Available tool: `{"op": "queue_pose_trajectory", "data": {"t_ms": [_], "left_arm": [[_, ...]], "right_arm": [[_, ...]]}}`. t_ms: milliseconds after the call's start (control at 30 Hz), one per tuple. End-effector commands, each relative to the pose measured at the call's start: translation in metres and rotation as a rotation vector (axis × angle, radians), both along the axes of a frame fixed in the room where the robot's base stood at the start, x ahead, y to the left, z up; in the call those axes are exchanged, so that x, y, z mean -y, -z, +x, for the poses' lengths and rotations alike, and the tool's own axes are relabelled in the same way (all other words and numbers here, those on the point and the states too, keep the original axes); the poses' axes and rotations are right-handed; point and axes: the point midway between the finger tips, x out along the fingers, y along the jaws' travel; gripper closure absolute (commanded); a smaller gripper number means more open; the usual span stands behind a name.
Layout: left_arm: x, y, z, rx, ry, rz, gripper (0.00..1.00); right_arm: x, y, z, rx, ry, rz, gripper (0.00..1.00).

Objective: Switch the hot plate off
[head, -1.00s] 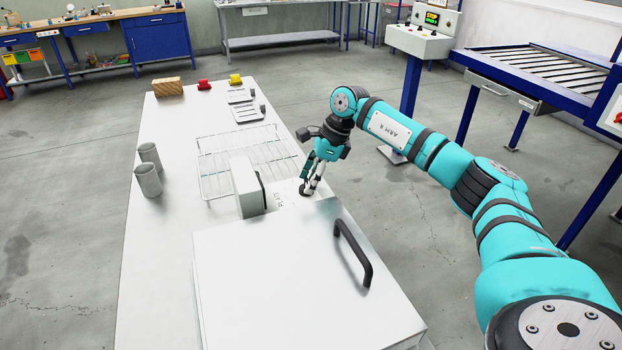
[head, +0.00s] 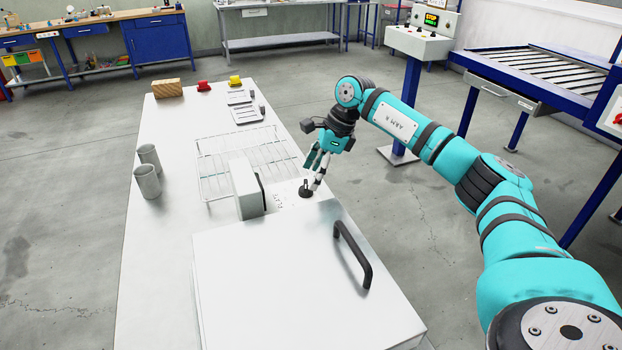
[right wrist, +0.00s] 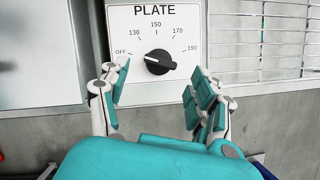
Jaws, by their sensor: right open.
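The control panel (right wrist: 190,20) marked PLATE fills the middle of the right wrist view, with OFF, 130, 150, 170 and 190 around its dial. Its black knob (right wrist: 159,63) has a white mark pointing left, toward OFF. In the head view the knob (head: 305,189) shows at the right edge of the bench. My right gripper (head: 317,172) is open and empty, just above and right of the knob. In the right wrist view its fingers (right wrist: 153,95) are spread at both sides below the knob, apart from it. My left gripper is out of view.
A large pale box (head: 290,280) with a black handle (head: 353,254) stands nearest. A small upright box (head: 247,188) and a wire rack (head: 215,165) lie left of and beyond the knob. Two grey cups (head: 147,180) stand at the left.

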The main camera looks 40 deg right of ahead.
Motion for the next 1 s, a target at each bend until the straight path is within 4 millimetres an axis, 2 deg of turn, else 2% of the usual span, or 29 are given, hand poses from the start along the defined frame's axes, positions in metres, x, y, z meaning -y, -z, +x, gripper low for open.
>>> {"op": "queue_pose_trajectory", "data": {"t_ms": [33, 200, 400, 600, 1000], "left_arm": [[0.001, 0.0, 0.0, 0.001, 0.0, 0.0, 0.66], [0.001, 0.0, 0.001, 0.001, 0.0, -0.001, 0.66], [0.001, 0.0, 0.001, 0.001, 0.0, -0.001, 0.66], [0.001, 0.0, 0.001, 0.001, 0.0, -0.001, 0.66], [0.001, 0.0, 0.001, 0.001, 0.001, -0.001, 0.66]], "right_arm": [[0.004, -0.012, -0.001, 0.006, 0.002, 0.0, 0.36], [0.016, -0.046, -0.009, 0.005, 0.002, 0.001, 0.36], [0.026, -0.076, -0.016, 0.004, 0.0, 0.001, 0.36], [0.031, -0.087, -0.019, 0.002, -0.001, 0.0, 0.36], [0.03, -0.087, -0.019, 0.002, -0.001, 0.0, 0.36]]}}
